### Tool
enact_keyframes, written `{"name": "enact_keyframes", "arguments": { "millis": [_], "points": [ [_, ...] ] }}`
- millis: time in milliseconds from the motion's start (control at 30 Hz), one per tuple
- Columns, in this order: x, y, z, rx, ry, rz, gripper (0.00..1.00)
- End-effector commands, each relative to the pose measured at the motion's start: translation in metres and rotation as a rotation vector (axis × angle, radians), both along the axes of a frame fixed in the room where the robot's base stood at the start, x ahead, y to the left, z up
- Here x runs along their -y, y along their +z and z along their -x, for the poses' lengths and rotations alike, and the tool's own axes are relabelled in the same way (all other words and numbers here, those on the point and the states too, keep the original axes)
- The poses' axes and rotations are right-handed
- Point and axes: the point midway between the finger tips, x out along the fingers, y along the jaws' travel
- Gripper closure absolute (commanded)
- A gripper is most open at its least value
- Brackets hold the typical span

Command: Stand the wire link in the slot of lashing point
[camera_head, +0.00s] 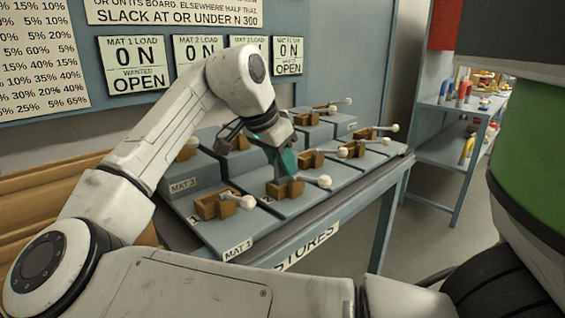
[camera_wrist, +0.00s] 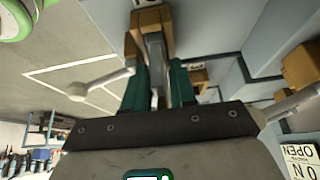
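My gripper (camera_head: 283,160) points down at a wooden lashing point (camera_head: 281,191) on the front row of mats. In the wrist view its green fingers (camera_wrist: 158,88) stand close on both sides of a grey upright piece (camera_wrist: 155,52), which looks like the wire link. The gripper appears shut on it. The far end of the piece meets the wooden block, which also shows in the wrist view (camera_wrist: 152,20); how deep it sits in the slot is hidden. A lever with a white ball (camera_head: 324,181) sticks out beside the block.
Another wooden block (camera_head: 213,205) with a white-ball lever (camera_head: 247,202) stands to the left. Several similar blocks with levers stand on the stepped mats behind and right. Load boards on the wall (camera_head: 136,65) read 0 N and OPEN. A shelf (camera_head: 450,103) stands at right.

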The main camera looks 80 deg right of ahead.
Motion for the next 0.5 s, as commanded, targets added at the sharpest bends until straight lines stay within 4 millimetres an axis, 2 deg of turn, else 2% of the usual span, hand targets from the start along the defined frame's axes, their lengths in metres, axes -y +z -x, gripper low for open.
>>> {"name": "enact_keyframes", "arguments": {
  "millis": [300,500],
  "points": [
    [-0.001,0.002,0.0,0.0,0.0,0.0,0.71],
    [-0.01,0.026,-0.006,-0.001,0.001,0.001,0.71]
  ]
}}
